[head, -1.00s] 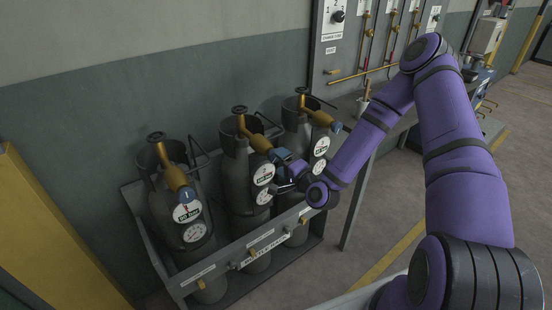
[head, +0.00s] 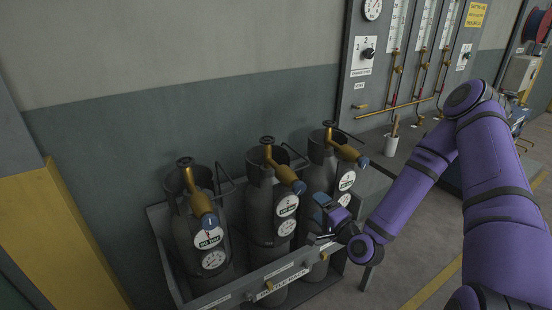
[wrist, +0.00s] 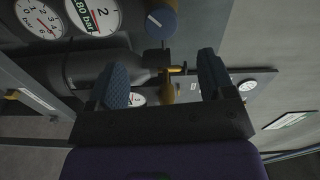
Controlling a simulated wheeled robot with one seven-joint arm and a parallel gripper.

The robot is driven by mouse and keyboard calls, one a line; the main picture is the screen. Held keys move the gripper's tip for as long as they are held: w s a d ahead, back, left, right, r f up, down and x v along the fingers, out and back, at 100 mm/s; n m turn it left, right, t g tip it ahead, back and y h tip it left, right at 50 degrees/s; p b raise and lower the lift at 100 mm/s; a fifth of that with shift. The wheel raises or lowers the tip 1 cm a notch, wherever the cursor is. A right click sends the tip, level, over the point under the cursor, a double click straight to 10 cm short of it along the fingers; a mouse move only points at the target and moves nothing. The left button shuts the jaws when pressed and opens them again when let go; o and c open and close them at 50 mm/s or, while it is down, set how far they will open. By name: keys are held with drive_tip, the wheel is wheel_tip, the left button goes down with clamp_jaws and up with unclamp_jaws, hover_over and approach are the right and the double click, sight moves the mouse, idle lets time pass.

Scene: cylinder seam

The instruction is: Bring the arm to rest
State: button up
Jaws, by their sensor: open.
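My purple arm reaches in from the right in the head view, with its gripper (head: 322,222) in front of the right part of the cylinder rack. The gripper also shows in the wrist view (wrist: 168,84), its two blue fingers apart with nothing held between them. Three dark cylinders stand upright in the rack: a left one (head: 190,245), a middle one (head: 262,215) and a right one (head: 318,172). Each has a brass valve and round gauges. In the wrist view a blue knob (wrist: 161,22) and a brass fitting (wrist: 168,90) lie beyond the fingers. Contact cannot be told.
The rack's front rail (head: 235,290) runs below the gripper. A yellow post (head: 60,230) is at left.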

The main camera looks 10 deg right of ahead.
drive_tip(key=s+d+r+n+g+h, duration=0.25)
drive_tip(key=r+n+g, duration=0.3)
drive_tip(key=r, duration=0.55)
drive_tip(key=s+d+r+n+g+h, duration=0.2)
drive_tip(key=s+r+n+g+h, duration=0.15)
drive_tip(key=r+n, duration=0.55)
drive_tip(key=s+r+g, duration=0.1)
drive_tip(key=s+r, duration=0.6)
drive_tip(key=s, duration=0.3)
drive_tip(key=s+r+m+g, duration=0.1)
drive_tip(key=s+r+g, duration=0.1)
drive_tip(key=s+r, duration=0.6)
drive_tip(key=s+a, duration=0.1)
drive_tip(key=s, duration=0.2)
drive_tip(key=shift+r, duration=0.15)
drive_tip(key=shift+w+m, duration=0.1)
drive_tip(key=shift+m, duration=0.15)
